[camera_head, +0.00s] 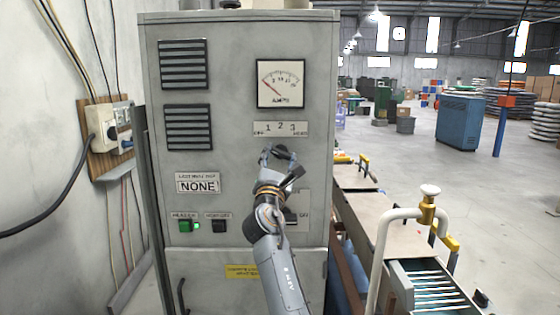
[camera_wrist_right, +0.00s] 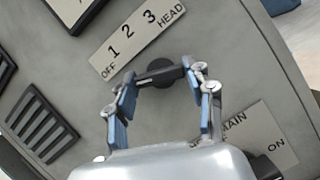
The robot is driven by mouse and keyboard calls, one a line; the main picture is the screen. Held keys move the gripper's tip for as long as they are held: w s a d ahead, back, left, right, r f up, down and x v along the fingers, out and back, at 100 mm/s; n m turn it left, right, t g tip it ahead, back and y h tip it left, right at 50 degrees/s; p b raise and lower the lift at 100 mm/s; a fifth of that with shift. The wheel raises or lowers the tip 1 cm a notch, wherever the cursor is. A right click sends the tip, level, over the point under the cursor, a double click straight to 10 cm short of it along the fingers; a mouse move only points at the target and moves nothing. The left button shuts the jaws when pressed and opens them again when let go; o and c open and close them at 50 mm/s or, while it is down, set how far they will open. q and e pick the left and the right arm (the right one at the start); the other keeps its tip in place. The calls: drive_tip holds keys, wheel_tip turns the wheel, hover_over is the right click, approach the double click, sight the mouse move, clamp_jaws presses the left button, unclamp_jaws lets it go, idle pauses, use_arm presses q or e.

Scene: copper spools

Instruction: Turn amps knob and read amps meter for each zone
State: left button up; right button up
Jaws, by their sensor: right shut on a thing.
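The amps meter (camera_head: 280,83) is a square white dial on the upper right of the grey cabinet. Its thin red needle lies toward the left, low end of the scale. A label strip (camera_head: 280,129) below it reads OFF, 1, 2, 3 and a last word like HEADS. The black amps knob (camera_wrist_right: 160,72) sits just under this strip. My right gripper (camera_head: 281,153) is at the knob, with one finger on each side of its bar in the wrist view, shut on it. The gripper partly hides the knob in the head view. My left gripper is not in view.
The grey cabinet (camera_head: 230,155) also carries vents (camera_head: 183,64), a NONE label (camera_head: 198,184), a green lit button (camera_head: 188,226) and a MAIN ON/OFF switch (camera_head: 291,215). A wall socket box (camera_head: 104,128) is at left. Rails and a conveyor (camera_head: 425,275) stand at right.

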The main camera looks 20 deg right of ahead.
drive_tip(key=m+g+h+b, duration=0.1)
drive_tip(key=m+b, duration=0.1)
drive_tip(key=m, duration=0.1)
drive_tip(key=shift+a+m, duration=0.1)
drive_tip(key=shift+m, duration=0.3)
drive_tip(key=shift+r+m+g+h+b, duration=0.1)
drive_tip(key=shift+m+g+h+b, duration=0.3)
drive_tip(key=shift+m, duration=0.65)
drive_tip(key=shift+r+m+g+h, duration=0.1)
drive_tip(key=shift+m+g+h, duration=0.1)
drive_tip(key=shift+m+g, duration=0.65)
drive_tip(key=shift+m+t, duration=0.25)
drive_tip(key=shift+m, duration=0.05)
drive_tip(key=o, duration=1.1)
drive_tip(key=shift+o, duration=0.3)
drive_tip(key=shift+w+f, duration=0.1)
drive_tip(key=shift+w, duration=0.05)
